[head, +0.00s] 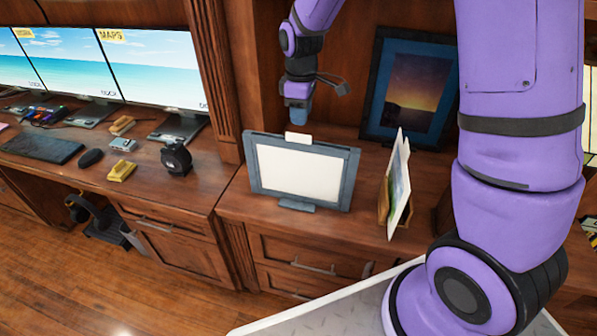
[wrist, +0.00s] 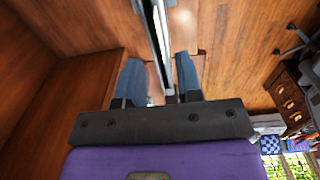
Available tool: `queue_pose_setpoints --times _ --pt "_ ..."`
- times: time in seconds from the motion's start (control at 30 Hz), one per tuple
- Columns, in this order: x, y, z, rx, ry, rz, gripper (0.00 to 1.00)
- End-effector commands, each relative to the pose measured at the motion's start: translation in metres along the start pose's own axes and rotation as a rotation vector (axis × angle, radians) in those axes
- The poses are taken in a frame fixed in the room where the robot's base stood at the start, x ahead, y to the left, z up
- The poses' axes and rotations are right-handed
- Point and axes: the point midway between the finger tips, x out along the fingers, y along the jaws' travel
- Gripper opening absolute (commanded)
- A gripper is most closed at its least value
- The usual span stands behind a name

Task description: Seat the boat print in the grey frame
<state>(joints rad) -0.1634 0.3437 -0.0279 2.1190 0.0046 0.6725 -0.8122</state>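The grey frame (head: 254,178) stands upright on the wooden desktop, with a blank white panel (head: 300,174) inside its border. A small white tab (head: 298,138) sticks up at the middle of its top edge. My gripper (head: 297,116) points down just above this tab. In the wrist view, the fingers of my gripper (wrist: 160,75) stand apart on either side of a thin pale edge; neither clearly touches it. Picture cards (head: 400,190) stand upright in a small wooden holder (head: 383,201) right of the frame. I cannot tell whether a boat is on any of them.
A dark-framed sunset picture (head: 412,88) leans on the back wall behind the holder. Monitors, a keyboard (head: 40,146), a mouse (head: 90,157) and a black tape dispenser (head: 176,158) occupy the left desk. The desktop between frame and holder is clear.

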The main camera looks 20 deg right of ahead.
Motion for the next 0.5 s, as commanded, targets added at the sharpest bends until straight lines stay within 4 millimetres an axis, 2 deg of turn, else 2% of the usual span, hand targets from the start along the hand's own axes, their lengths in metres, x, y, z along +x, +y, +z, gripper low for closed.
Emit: queue_pose_setpoints --times 0.1,0.33,0.5 --pt "0.013 -0.001 0.0 0.0 -0.001 -0.001 0.33" --pt "0.029 0.0 0.0 0.0 -0.001 -0.002 0.33" --pt "0.053 0.001 -0.001 0.001 -0.002 -0.001 0.33"
